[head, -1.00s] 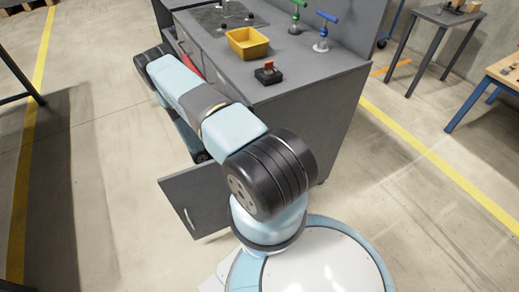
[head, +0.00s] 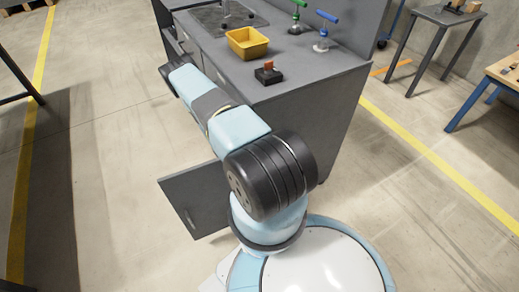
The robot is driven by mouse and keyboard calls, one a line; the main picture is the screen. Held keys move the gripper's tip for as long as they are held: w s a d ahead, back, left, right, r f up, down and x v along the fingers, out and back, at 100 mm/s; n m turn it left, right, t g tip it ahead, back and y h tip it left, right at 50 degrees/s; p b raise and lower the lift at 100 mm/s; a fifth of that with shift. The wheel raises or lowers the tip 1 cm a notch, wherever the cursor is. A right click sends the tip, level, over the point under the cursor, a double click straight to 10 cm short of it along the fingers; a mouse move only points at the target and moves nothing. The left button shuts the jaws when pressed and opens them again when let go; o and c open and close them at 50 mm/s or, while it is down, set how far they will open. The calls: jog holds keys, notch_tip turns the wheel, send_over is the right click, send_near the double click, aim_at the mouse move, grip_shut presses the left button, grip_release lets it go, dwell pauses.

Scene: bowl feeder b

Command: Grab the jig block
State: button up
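A small black block (head: 268,76) with an orange-red piece (head: 269,66) on top sits on the grey counter near its front edge. It may be the jig block, but I cannot tell for sure. My arm reaches from the base toward the front of the cabinet, left of the block. My gripper is not in view; it is hidden beyond the far end of my arm.
The grey cabinet (head: 308,76) has an open door (head: 198,198) low in front, beside my arm. On the counter stand a yellow bin (head: 247,43), a green-handled tool (head: 297,16) and a blue-handled tool (head: 323,30). A sink (head: 224,17) lies behind.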

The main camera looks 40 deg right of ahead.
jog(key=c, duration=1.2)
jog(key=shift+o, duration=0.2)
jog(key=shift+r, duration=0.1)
